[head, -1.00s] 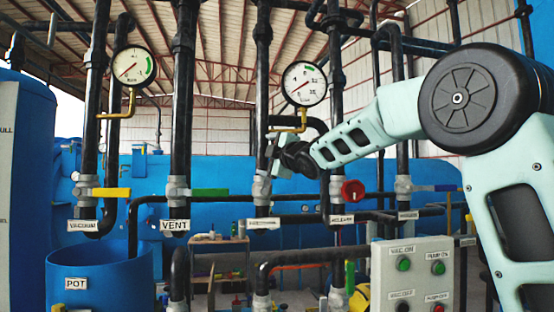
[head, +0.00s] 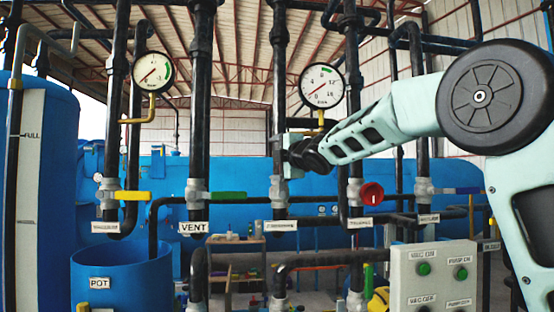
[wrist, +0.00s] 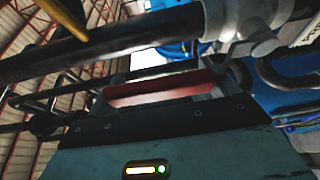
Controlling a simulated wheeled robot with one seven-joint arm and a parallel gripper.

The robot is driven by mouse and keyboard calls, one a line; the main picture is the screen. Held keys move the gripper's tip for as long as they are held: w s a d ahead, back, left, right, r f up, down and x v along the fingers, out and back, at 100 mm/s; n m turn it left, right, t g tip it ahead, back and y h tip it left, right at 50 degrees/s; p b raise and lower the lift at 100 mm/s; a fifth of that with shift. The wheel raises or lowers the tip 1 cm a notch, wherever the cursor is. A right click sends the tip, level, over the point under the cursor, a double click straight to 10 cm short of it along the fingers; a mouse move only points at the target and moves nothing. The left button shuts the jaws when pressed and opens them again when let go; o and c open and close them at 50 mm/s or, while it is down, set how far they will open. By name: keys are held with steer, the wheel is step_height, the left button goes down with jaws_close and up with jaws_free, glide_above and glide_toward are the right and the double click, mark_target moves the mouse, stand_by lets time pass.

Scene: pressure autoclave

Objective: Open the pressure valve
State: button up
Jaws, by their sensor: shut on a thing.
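The pressure valve (head: 279,190) sits on a vertical black pipe in the middle of the head view, just right of the vent valve. Its label (head: 281,226) is too small to read surely. My gripper (head: 290,160) is just above the valve body, close against the pipe. In the wrist view a red handle (wrist: 160,91) lies between the fingers of my gripper (wrist: 165,92), which is shut on it. In the head view my gripper hides this handle.
A yellow-handled valve (head: 132,196) and a green-handled vent valve (head: 228,196) are to the left. A red knob (head: 371,194) is close at the right. Gauges (head: 322,87) (head: 154,71) hang above. A control box (head: 433,275) stands at lower right, a blue pot (head: 135,275) at lower left.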

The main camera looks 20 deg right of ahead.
steer(key=o, duration=1.1)
steer(key=shift+a, duration=0.15)
steer(key=shift+s, duration=0.1)
steer(key=s, duration=0.5)
steer(key=s+d+b, duration=0.1)
steer(key=s, duration=0.5)
steer(key=s+d+b, duration=0.1)
steer(key=s, duration=0.5)
